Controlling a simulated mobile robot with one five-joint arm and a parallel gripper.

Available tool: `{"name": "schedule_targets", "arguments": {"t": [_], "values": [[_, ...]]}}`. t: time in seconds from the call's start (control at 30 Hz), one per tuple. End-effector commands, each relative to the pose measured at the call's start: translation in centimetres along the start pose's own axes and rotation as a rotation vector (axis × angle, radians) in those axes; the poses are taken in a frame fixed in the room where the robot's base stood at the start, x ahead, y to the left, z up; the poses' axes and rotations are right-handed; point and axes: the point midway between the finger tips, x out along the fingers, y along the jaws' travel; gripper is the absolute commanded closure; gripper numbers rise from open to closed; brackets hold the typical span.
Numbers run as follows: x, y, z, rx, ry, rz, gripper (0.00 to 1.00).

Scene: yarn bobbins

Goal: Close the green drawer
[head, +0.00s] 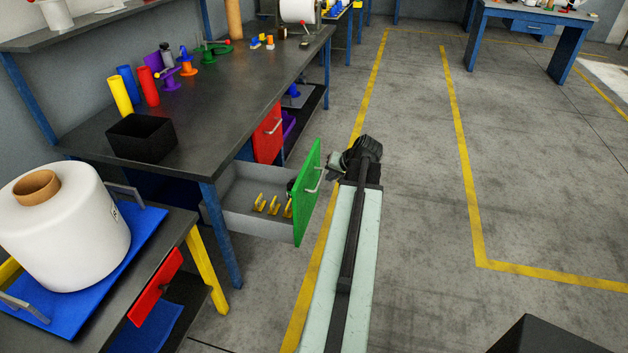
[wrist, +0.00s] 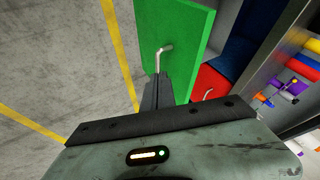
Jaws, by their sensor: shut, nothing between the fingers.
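The green drawer (head: 309,192) is pulled out from under the dark workbench, with its green front facing right and a silver handle on it. Several yellow pieces (head: 272,206) lie inside its grey tray. My gripper (head: 336,165) is just right of the green front, near the handle. In the wrist view the green front (wrist: 185,40) fills the top middle. My gripper (wrist: 160,88) is shut and empty, its fingertips close to the silver handle (wrist: 163,50). I cannot tell whether they touch it.
The workbench (head: 215,95) carries coloured bobbins and a black box (head: 142,138). A shut red drawer (head: 268,133) is behind the green one. A smaller table with a white spool (head: 75,230) stands at left.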

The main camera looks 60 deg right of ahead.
Motion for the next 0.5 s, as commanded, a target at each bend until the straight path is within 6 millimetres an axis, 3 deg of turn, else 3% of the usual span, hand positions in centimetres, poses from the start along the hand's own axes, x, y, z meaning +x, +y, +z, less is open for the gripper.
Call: {"name": "schedule_targets", "arguments": {"t": [0.5], "values": [[10.2, 1.8, -0.2, 0.015, 0.008, 0.008, 1.0]]}}
